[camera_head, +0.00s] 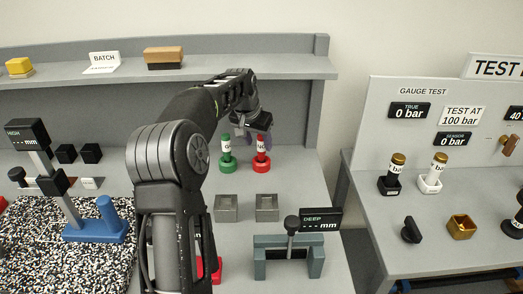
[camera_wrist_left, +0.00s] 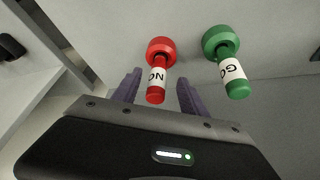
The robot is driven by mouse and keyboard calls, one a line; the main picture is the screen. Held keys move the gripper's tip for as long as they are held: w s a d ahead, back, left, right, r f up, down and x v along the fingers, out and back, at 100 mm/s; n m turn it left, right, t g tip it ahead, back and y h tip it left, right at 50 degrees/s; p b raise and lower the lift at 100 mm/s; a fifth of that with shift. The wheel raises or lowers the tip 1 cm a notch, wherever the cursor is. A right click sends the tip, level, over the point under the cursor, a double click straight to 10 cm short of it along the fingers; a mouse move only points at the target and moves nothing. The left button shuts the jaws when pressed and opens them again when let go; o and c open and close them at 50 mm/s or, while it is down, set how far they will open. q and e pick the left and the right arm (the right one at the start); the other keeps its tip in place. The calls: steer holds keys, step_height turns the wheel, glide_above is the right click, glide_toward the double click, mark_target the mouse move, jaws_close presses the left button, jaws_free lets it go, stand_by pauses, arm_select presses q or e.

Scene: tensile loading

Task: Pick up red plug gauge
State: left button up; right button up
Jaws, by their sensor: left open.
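The red plug gauge (camera_head: 261,163) stands upright on the grey bench, a red base with a white-labelled handle; its label reads "NO" in the left wrist view (camera_wrist_left: 158,55), and its lower word is hidden in the head view. My left gripper (camera_head: 262,133) is open at the gauge's upper part. In the left wrist view its two purple-grey fingers (camera_wrist_left: 159,80) stand on either side of the red gauge's handle, with visible gaps, so it is not gripped. The green plug gauge (camera_head: 227,163) stands just to the left in the head view and to the right in the wrist view (camera_wrist_left: 222,43).
Two small grey square holders (camera_head: 227,208) sit in front of the gauges. A depth gauge (camera_head: 289,250) stands nearer. A height gauge stand (camera_head: 97,228) is at left. A separate gauge test bench (camera_head: 440,240) is at right. A shelf (camera_head: 220,68) runs above.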

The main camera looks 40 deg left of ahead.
mark_target(261, 150)
arm_select(q)
steer(key=p+x, duration=0.1)
steer(key=x, duration=0.4)
steer(key=shift+d+f, duration=0.1)
steer(key=shift+c, duration=0.4)
jaws_close()
stand_by(0.4)
